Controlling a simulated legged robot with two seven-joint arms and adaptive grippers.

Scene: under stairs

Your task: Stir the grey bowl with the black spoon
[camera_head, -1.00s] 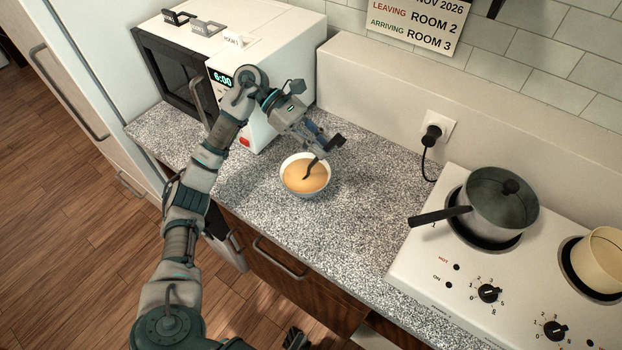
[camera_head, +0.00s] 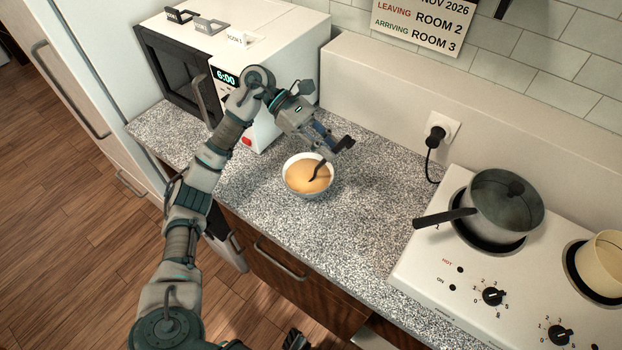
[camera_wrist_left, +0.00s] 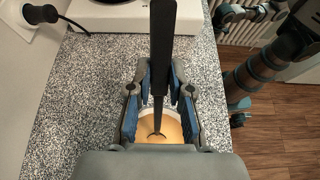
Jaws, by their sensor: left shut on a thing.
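The bowl (camera_head: 308,194), pale grey-white, stands on the speckled counter and holds orange-yellow liquid. My left gripper (camera_head: 332,148) is above the bowl's far right side, shut on the black spoon (camera_head: 318,170). The spoon is tilted, with its lower end in the liquid and its handle sticking out past the fingers. In the left wrist view the spoon (camera_wrist_left: 163,45) runs between the two blue-padded fingers, and part of the bowl's liquid (camera_wrist_left: 174,130) shows behind them. A dark tip at the bottom edge of the head view seems to be my right gripper (camera_head: 295,341); its jaws are unclear.
A white microwave (camera_head: 275,60) stands behind my left arm. A white stove (camera_head: 440,270) at the right carries a grey pan (camera_head: 500,215) with its handle pointing left, and a cream pot (camera_head: 605,262). A black plug (camera_head: 437,133) is in the wall. The counter right of the bowl is clear.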

